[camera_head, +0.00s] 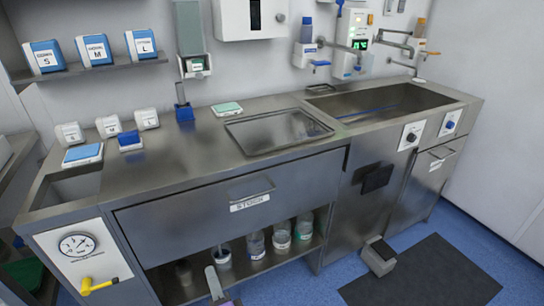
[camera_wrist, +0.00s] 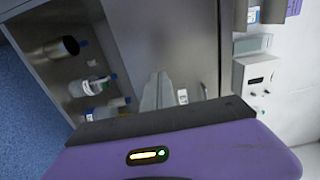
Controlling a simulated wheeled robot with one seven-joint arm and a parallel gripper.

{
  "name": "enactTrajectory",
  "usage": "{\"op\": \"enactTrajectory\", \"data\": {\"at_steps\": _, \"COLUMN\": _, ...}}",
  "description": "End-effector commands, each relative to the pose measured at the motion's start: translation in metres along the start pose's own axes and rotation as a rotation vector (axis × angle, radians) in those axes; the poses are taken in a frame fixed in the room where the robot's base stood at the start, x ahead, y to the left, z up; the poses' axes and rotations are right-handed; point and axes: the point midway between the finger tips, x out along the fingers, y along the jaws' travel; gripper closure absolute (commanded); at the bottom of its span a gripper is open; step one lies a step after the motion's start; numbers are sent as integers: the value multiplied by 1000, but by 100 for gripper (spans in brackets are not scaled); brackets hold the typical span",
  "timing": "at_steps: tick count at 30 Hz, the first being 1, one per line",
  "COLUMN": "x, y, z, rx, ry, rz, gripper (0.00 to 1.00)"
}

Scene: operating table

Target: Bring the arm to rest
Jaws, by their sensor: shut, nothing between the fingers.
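My gripper (camera_head: 212,276) shows at the bottom edge of the head view, in front of the lower open shelf of the steel counter. Its grey fingers are together and empty, with a bit of purple casing behind them. In the wrist view the fingers (camera_wrist: 158,92) point away from the purple hand body (camera_wrist: 200,150), against the steel counter front. The rest of my arm is outside the head view.
The steel counter (camera_head: 190,165) has a closed drawer (camera_head: 190,212) above an open shelf with several bottles (camera_head: 282,234). A tray (camera_head: 278,132) lies on top, left of a sink (camera_head: 380,103). A pedal (camera_head: 379,255) and dark mat (camera_head: 420,275) are on the floor.

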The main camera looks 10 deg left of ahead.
Motion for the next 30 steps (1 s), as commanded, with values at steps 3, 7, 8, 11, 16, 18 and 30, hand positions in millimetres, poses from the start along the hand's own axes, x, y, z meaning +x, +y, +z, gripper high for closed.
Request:
{"op": "enactTrajectory", "data": {"at_steps": 3, "x": 0, "y": 0, "z": 0, "rx": -40, "ry": 0, "rz": 0, "gripper": 100}}
{"op": "enactTrajectory", "data": {"at_steps": 7, "x": 3, "y": -30, "z": 2, "rx": -188, "ry": -2, "rz": -56, "gripper": 100}}
{"op": "enactTrajectory", "data": {"at_steps": 8, "x": 0, "y": -39, "z": 3, "rx": -235, "ry": -1, "rz": -74, "gripper": 100}}
{"op": "enactTrajectory", "data": {"at_steps": 11, "x": -24, "y": -53, "z": -8, "rx": -395, "ry": 15, "rz": -105, "gripper": 100}}
{"op": "enactTrajectory", "data": {"at_steps": 16, "x": -74, "y": -64, "z": -39, "rx": -620, "ry": 62, "rz": -113, "gripper": 100}}
{"op": "enactTrajectory", "data": {"at_steps": 18, "x": -100, "y": -67, "z": -54, "rx": -714, "ry": 86, "rz": -104, "gripper": 100}}
{"op": "enactTrajectory", "data": {"at_steps": 30, "x": -280, "y": -102, "z": -128, "rx": -1218, "ry": 214, "rz": 68, "gripper": 100}}
